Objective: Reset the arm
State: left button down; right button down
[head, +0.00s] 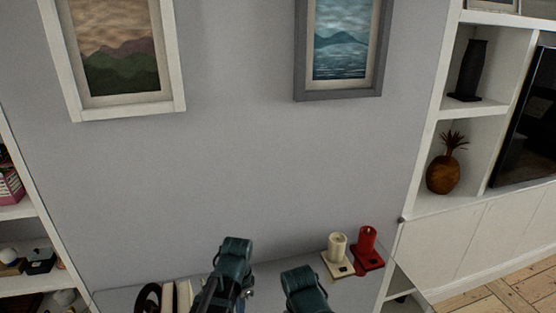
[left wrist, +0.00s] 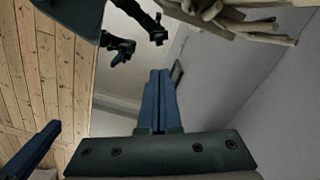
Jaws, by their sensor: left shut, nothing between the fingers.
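In the left wrist view, the two blue fingers of my left gripper (left wrist: 158,102) lie side by side, shut with nothing between them. In the head view, dark teal links of my two arms rise at the bottom centre, over the shelf top near the wall. The left gripper's fingertips cannot be made out there. My right gripper's fingers do not show in the head view. A blue bar at the lower left of the wrist view cannot be identified.
Books (head: 178,296) stand at left. Two framed pictures hang above. White shelving (head: 420,206) is at right. The wall between is bare.

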pick_arm(q)
jog(key=s+d+n, duration=0.5)
jog(key=s, duration=0.4)
jog(key=shift+d+n+y, duration=0.3)
jog(key=shift+n, duration=0.1)
dwell(3.3)
